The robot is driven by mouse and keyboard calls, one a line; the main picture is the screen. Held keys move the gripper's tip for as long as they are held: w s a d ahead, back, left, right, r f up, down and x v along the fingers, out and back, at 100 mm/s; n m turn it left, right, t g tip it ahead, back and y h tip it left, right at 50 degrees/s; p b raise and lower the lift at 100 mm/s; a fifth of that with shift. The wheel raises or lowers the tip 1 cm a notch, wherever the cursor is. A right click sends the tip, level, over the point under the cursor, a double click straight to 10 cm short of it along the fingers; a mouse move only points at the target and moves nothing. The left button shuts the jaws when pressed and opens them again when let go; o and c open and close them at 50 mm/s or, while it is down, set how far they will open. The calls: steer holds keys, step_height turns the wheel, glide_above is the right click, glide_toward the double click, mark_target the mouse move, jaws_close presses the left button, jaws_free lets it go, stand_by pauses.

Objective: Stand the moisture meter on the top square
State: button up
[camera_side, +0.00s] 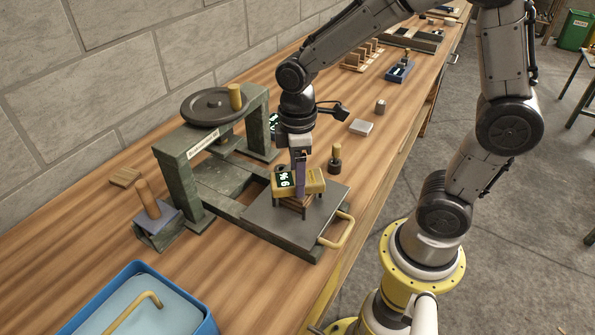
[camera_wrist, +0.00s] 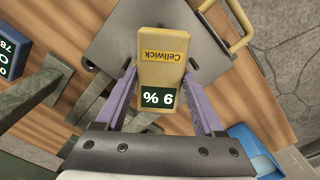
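The yellow moisture meter (camera_side: 315,183), with a dark display reading 9 %, lies flat with its long side level. In the wrist view the meter (camera_wrist: 161,72) shows its "Cellwick" label. My gripper (camera_side: 300,188) reaches down over its middle. In the wrist view my gripper's (camera_wrist: 161,75) purple fingers press against its two long sides. A small stack of brown wooden squares (camera_side: 293,208) is right under the meter, on the grey metal plate (camera_side: 265,220). The meter hides most of the stack's top. I cannot tell whether the meter touches it.
A green press (camera_side: 180,165) with a handwheel stands left of the plate. A yellow handle (camera_side: 342,230) is at the plate's right edge. A dark weight with a wooden knob (camera_side: 335,162) stands behind. A blue tray (camera_side: 190,300) sits at front. A blue device (camera_wrist: 12,52) shows in the wrist view.

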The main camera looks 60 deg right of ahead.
steer(key=o, duration=0.4)
step_height(320, 180, up, 11)
steer(key=shift+s+d+r+m+t, duration=0.1)
steer(key=shift+s+d+m+t, duration=0.25)
steer(key=shift+s+m+t, duration=1.2)
steer(key=shift+s+d+r+m+t, duration=0.1)
steer(key=shift+s+d+m+t, duration=0.2)
steer(key=shift+s+m, duration=1.4)
steer(key=shift+s+d+r+m+t, duration=0.1)
steer(key=shift+s+d+m+t, duration=0.5)
steer(key=shift+s, duration=1.95)
steer(key=shift+a+t, duration=0.25)
steer(key=shift+t, duration=0.1)
